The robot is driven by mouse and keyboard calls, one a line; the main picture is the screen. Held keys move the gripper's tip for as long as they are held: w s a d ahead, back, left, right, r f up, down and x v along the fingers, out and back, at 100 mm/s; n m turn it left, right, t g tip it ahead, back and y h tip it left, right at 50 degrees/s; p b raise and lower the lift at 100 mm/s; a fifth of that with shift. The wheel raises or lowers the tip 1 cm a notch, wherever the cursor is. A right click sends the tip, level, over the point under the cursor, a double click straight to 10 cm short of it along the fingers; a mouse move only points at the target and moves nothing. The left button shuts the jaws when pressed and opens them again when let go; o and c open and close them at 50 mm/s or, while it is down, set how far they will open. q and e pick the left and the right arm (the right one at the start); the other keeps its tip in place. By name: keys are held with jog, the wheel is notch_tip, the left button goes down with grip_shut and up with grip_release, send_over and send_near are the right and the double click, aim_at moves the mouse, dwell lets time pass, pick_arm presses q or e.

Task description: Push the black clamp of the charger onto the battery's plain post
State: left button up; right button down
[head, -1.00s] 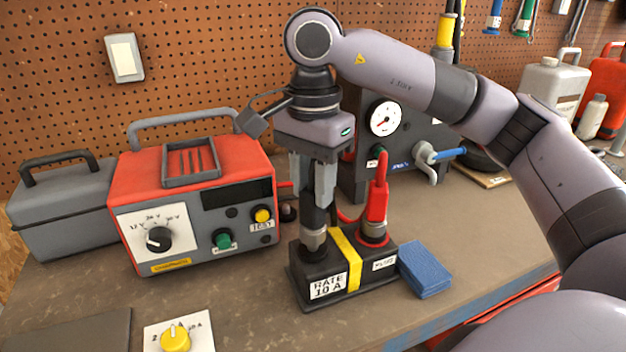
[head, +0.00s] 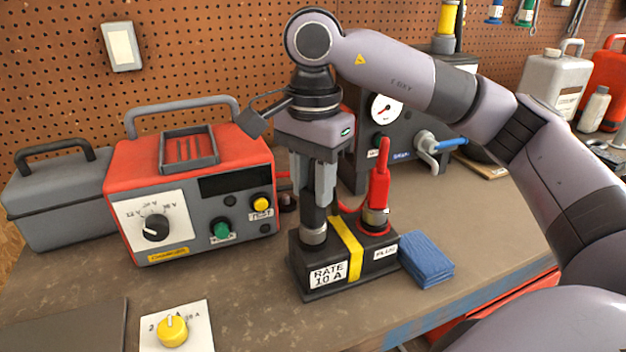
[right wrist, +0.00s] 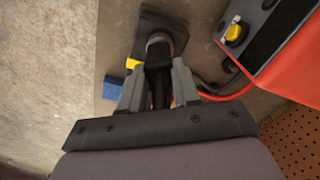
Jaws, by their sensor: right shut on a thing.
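The black battery (head: 318,282) stands on the bench, with a yellow stripe, a "RATE 10 A" label and a "PLUS" label. The red clamp (head: 379,185) stands upright on the post at the PLUS end. My right gripper (head: 316,198) points down over the plain post (head: 314,235) and is shut on the black clamp (head: 313,215). The clamp's lower end meets the top of the post; how far it is seated I cannot tell. In the right wrist view the black clamp (right wrist: 159,80) sits between the fingers, in line with the post. My left gripper is not in view.
The red charger (head: 190,190) with dial and buttons stands left of the battery. A grey toolbox (head: 60,205) is beyond it. A blue cloth (head: 426,260) lies right of the battery. A gauge unit (head: 385,125) stands behind. A yellow knob panel (head: 176,328) is in front.

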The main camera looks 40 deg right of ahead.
jog(key=c, duration=0.7)
grip_release()
jog(key=shift+c, duration=0.2)
jog(key=shift+r+p, duration=0.65)
jog(key=shift+r, duration=2.95)
notch_tip(320, 180, up, 5)
jog(key=p, duration=0.5)
jog(key=shift+f, duration=0.1)
